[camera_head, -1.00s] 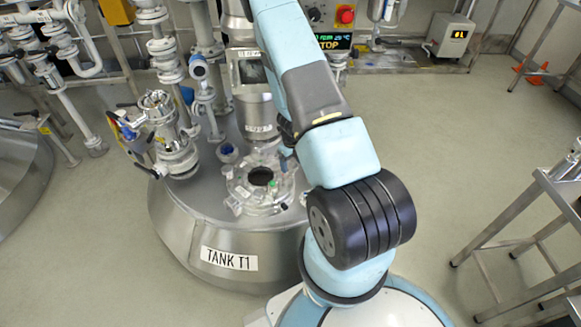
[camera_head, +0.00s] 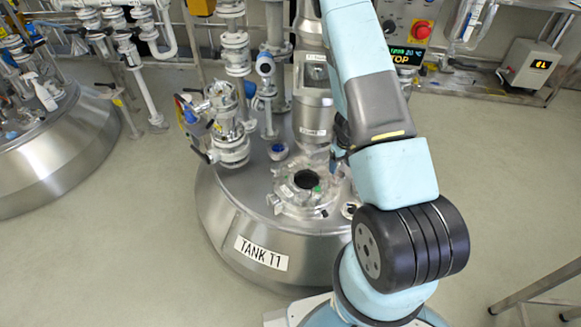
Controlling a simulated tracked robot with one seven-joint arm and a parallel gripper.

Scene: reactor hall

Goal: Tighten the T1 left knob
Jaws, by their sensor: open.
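Tank T1 (camera_head: 218,215) is a steel tank with a "TANK T1" label on its front. On its top is a round clamped port (camera_head: 287,206) with a dark open centre and several small clamps or knobs around its rim. A small pale knob-like piece (camera_head: 274,200) sits at the port's left side; its tightness cannot be told. My arm crosses in front of the tank's right side and leaves through the top edge. I cannot make out my gripper; a small dark part shows beside the arm near the port, unclear.
A valve assembly (camera_head: 229,135) stands on the tank's left top, with a blue cap (camera_head: 278,151) near the port. Another tank (camera_head: 50,160) is at the left. A control panel with a red button (camera_head: 420,29) is behind. Floor is clear between tanks; a metal table edge (camera_head: 535,290) is lower right.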

